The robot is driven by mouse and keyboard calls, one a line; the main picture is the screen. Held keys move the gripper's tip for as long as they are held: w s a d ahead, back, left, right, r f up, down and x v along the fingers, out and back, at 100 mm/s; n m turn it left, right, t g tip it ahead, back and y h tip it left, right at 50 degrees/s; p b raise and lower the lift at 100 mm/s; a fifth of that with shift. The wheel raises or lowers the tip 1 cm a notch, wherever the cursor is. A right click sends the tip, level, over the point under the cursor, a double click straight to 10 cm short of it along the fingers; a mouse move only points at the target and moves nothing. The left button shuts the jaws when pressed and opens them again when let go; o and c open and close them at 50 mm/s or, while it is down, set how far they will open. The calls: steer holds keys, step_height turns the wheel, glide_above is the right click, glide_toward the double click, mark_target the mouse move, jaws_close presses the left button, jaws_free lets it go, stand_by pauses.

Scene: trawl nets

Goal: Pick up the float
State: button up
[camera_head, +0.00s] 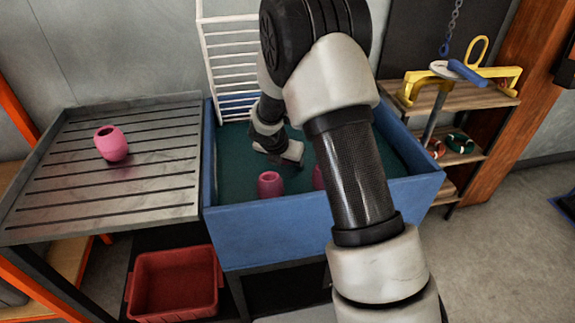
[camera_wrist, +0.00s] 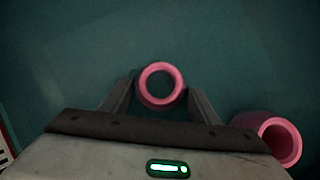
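A pink hollow float (camera_wrist: 160,65) shows end-on in the wrist view, between the tips of my open gripper (camera_wrist: 161,92), with a narrow gap on each side. A second pink float (camera_wrist: 283,143) lies at the lower right, outside the right finger. In the head view my gripper (camera_head: 284,156) is inside the blue tub (camera_head: 300,228), and its fingertips are hard to make out. One pink float (camera_head: 270,184) shows near the tub's front wall. Another pink float (camera_head: 317,177) is partly hidden by my arm. A third pink float (camera_head: 112,144) stands on the slatted grey table.
The slatted grey table (camera_head: 110,190) adjoins the tub on the left. A white wire rack (camera_head: 229,60) rises at the tub's back. A red crate (camera_head: 173,284) sits below. Wooden shelves (camera_head: 455,97) with yellow and blue gear stand at right. The tub walls surround my gripper.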

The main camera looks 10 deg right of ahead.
steer(key=c, duration=0.5)
steer(key=shift+o, duration=0.2)
step_height(320, 180, up, 10)
steer(key=p, duration=0.4)
steer(key=shift+r, duration=0.1)
stand_by(0.4)
